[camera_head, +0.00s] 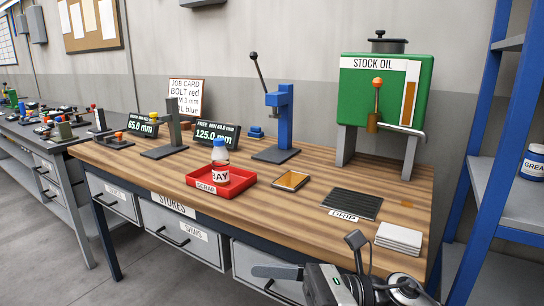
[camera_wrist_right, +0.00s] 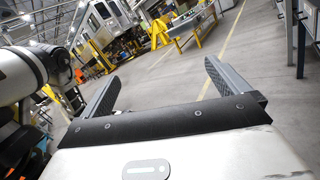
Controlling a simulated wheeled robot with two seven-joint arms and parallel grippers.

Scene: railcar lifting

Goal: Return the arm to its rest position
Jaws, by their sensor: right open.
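My right gripper (camera_head: 304,255) shows at the bottom right of the head view, in front of the wooden bench (camera_head: 330,228) near its front edge. Its two dark fingers are spread apart with nothing between them. In the right wrist view the same gripper (camera_wrist_right: 160,70) is open and empty, with the floor of the hall beyond its fingers. The bench top lies beyond the gripper in the head view. My left gripper is not in view.
On the bench are a red SCRAP tray (camera_head: 242,186) with a blue-capped bottle (camera_head: 220,153), an orange-topped pad (camera_head: 291,180), a DRIP grate (camera_head: 352,203), white pads (camera_head: 399,237), a blue lever press (camera_head: 279,120) and a green STOCK OIL tank (camera_head: 355,98). Blue shelving (camera_head: 482,150) stands right.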

